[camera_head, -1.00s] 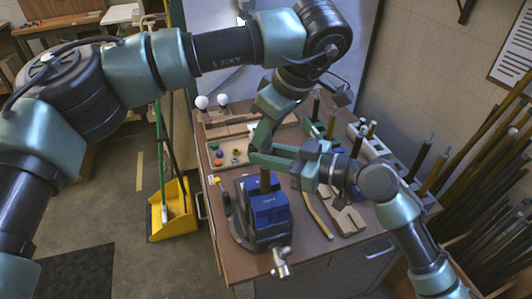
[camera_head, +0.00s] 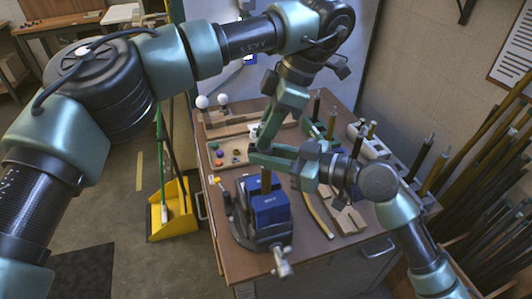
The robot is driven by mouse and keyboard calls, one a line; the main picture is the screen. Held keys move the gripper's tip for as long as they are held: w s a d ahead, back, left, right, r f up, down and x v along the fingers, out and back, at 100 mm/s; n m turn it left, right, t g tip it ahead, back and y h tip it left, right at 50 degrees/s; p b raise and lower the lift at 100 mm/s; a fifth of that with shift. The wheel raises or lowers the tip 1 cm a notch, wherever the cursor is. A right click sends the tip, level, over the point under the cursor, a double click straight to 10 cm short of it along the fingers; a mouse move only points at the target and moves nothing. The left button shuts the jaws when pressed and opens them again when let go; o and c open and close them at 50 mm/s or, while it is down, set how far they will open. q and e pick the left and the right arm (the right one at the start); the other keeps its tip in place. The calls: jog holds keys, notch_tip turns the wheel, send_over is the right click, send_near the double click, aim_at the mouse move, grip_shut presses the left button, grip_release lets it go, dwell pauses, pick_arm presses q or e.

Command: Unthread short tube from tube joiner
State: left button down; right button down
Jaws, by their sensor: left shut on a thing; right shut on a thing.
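A brass-coloured tube (camera_head: 266,181) stands upright in the jaws of a blue vise (camera_head: 269,208) near the table's left front. My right gripper (camera_head: 258,155) comes in from the right and is shut around the upright piece just above the vise. My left gripper (camera_head: 265,137) reaches down from above and is shut on the piece directly over the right gripper. The fingers hide the held parts, so the tube joiner and the short tube cannot be told apart there.
The wooden table (camera_head: 316,251) holds a board with small coloured knobs (camera_head: 219,154), two white bulbs (camera_head: 202,102) behind it, and racks of dark tubes (camera_head: 424,150) at the right. A yellow dustpan (camera_head: 173,212) stands on the floor left of the table.

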pick_arm(q)
jog(key=n+g, duration=0.1)
jog(key=n, duration=0.1)
jog(key=n+g, duration=0.1)
jog(key=n, duration=0.2)
jog(key=shift+d+r, duration=0.1)
jog(key=shift+d, duration=0.05)
pick_arm(e)
jog(key=shift+w+d, duration=0.15)
jog(key=shift+d, duration=0.05)
pick_arm(q)
jog(key=shift+n+h, duration=0.3)
jog(key=shift+n, duration=0.2)
pick_arm(e)
jog(key=shift+a, duration=0.1)
pick_arm(q)
jog(key=shift+s, duration=0.1)
jog(key=n, duration=0.2)
jog(key=n+g+h, duration=0.1)
jog(key=n, duration=0.1)
jog(key=shift+g, duration=0.3)
jog(key=n+h, duration=0.1)
jog(key=n, duration=0.1)
jog(key=shift+n, duration=0.4)
